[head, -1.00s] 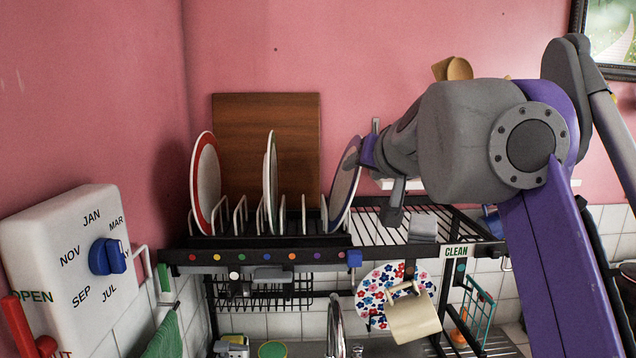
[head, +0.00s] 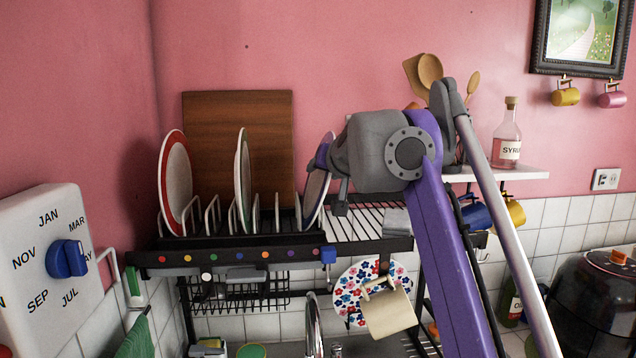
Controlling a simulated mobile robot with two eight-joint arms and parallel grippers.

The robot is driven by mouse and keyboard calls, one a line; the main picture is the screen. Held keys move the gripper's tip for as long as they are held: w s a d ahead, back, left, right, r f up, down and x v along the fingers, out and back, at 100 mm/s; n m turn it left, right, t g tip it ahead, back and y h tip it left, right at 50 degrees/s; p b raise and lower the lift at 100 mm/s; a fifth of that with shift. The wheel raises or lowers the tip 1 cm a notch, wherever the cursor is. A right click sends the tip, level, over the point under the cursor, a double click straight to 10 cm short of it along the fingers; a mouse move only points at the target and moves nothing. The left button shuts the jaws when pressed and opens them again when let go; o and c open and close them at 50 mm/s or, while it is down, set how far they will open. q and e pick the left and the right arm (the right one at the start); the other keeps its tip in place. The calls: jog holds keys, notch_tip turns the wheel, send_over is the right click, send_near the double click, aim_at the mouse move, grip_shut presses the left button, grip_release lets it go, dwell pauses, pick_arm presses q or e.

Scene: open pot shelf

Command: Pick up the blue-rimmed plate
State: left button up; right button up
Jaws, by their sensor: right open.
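The blue-rimmed plate (head: 315,199) stands on edge at the right end of the black dish rack, leaning slightly right. My right gripper (head: 325,178) is open at the plate's upper right side, with its purple and grey parts overlapping the upper rim. The gripper hides part of that rim, and I cannot tell whether the jaws straddle it or touch it. My left gripper is not in view.
A red-rimmed plate (head: 175,183) and a green-rimmed plate (head: 243,180) stand further left in the rack (head: 240,253). A wooden board (head: 237,130) is behind them. A cream mug (head: 388,312) and floral plate (head: 350,290) hang below.

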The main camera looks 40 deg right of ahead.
grip_shut()
dwell(1.4)
